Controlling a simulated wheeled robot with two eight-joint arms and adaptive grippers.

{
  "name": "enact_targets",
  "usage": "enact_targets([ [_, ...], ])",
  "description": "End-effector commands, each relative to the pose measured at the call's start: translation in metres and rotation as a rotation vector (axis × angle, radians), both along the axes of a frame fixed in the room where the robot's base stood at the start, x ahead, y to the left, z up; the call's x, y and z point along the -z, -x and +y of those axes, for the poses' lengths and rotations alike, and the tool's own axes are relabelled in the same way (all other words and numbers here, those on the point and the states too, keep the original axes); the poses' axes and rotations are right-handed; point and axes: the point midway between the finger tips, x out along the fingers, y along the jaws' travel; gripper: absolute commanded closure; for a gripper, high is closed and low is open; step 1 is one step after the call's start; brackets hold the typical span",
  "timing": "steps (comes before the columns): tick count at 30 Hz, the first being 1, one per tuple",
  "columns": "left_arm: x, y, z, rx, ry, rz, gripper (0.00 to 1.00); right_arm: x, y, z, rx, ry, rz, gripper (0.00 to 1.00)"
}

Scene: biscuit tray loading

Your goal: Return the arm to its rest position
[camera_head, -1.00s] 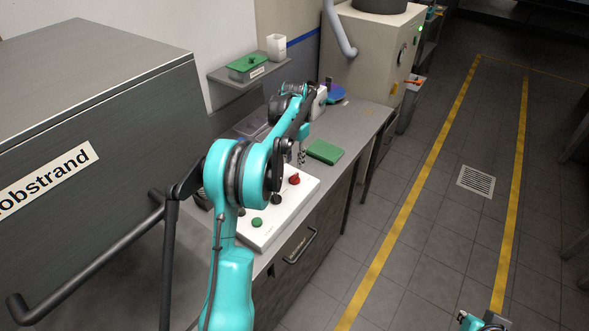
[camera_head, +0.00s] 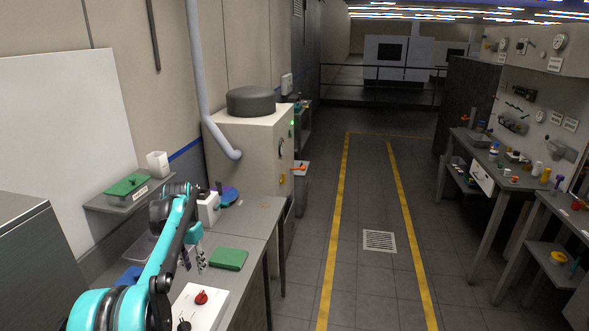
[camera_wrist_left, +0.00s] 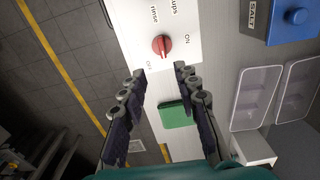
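My left arm, turquoise and black, comes in from the lower left of the head view and reaches over the grey counter. Its left gripper (camera_head: 193,259) hangs above the counter, close to the white control panel. In the left wrist view the gripper (camera_wrist_left: 160,75) has its two dark fingers apart with nothing between them. The white panel (camera_wrist_left: 190,20) lies beyond the fingertips, with a red knob (camera_wrist_left: 161,46) and lettering that includes ON. The red knob also shows in the head view (camera_head: 201,297). My right gripper is in neither current view.
A green block (camera_head: 228,258) lies on the counter (camera_head: 250,222). Two clear trays (camera_wrist_left: 257,97) and a blue box marked SALT (camera_wrist_left: 290,18) are nearby. A wall shelf (camera_head: 130,198) holds a green-lidded box (camera_head: 127,185). The floor between the yellow lines is clear.

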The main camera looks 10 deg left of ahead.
Motion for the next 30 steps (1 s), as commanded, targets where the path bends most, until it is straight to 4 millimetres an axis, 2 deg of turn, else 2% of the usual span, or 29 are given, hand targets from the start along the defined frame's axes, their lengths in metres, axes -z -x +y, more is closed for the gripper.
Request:
enact_targets([
  [5, -0.019, 0.026, -0.039, -0.005, -0.021, -0.071, 0.69, 0.012, 0.000, 0.000, 0.000, 0.000, 0.000, 1.00],
  [9, -0.032, 0.063, -0.080, -0.019, -0.037, -0.160, 0.69, 0.024, 0.000, 0.000, 0.000, 0.000, 0.000, 1.00],
  [14, -0.032, 0.113, -0.122, -0.034, -0.043, -0.263, 0.69, 0.036, 0.000, 0.000, 0.000, 0.000, 0.000, 1.00],
  [20, -0.010, 0.181, -0.166, -0.053, -0.032, -0.394, 0.69, 0.051, 0.000, 0.000, 0.000, 0.000, 0.000, 1.00],
  [24, 0.019, 0.226, -0.190, -0.065, -0.012, -0.482, 0.69, 0.061, 0.000, 0.000, 0.000, 0.000, 0.000, 1.00],
  [30, 0.060, 0.269, -0.210, -0.080, 0.019, -0.575, 0.69, 0.071, 0.000, 0.000, 0.000, 0.000, 0.000, 1.00],
])
